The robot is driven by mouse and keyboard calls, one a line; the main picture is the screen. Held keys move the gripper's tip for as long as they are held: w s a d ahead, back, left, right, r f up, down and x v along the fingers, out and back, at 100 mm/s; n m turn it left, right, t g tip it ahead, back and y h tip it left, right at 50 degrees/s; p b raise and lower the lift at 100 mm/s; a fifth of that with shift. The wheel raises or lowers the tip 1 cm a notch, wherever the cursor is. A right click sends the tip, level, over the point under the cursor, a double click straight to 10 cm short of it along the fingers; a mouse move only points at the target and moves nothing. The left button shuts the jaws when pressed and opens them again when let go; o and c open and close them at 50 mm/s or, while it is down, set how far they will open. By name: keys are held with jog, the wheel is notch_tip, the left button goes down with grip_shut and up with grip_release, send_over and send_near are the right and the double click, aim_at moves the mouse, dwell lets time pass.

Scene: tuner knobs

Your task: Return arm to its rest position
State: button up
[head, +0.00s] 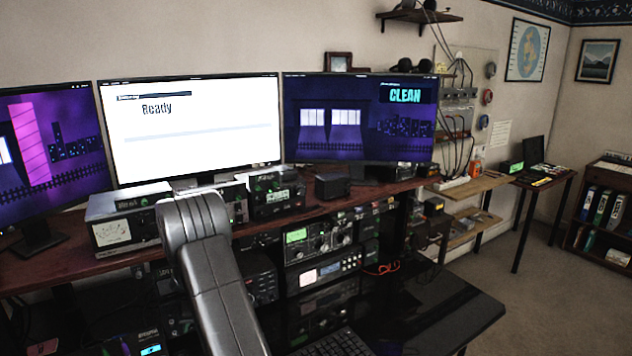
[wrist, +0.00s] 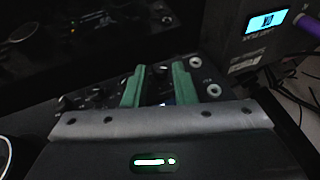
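My grey arm (head: 218,275) rises from the bottom of the head view and bends at a rounded joint in front of the desk's shelf. My gripper is not visible in the head view. In the wrist view, my gripper (wrist: 158,84) shows two green fingers standing apart with a gap between them. I see nothing held in the gap. A dark panel with small knobs (wrist: 195,62) lies beyond the fingertips. I cannot tell whether the fingers touch it.
A desk shelf (head: 390,186) carries three monitors, with a white screen (head: 190,125) reading "Ready" and a right monitor (head: 358,118) reading "CLEAN". Radio units (head: 320,240) stand under the shelf. A keyboard (head: 335,344) lies below. Open carpet (head: 530,290) is at the right.

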jog(key=b+v, duration=0.2)
jog(key=v, duration=1.2)
jog(key=p+x, duration=0.2)
jog(key=x, duration=1.2)
jog(key=shift+r+p, duration=0.15)
jog(key=shift+p, duration=0.45)
jog(key=shift+s+h+p, duration=0.1)
jog(key=shift+h+p, duration=0.2)
jog(key=shift+p, duration=0.55)
jog(key=p, duration=0.3)
jog(key=shift+a+r+t+h, duration=0.1)
jog(key=shift+a+t+h, duration=0.05)
jog(key=shift+t+h, duration=0.2)
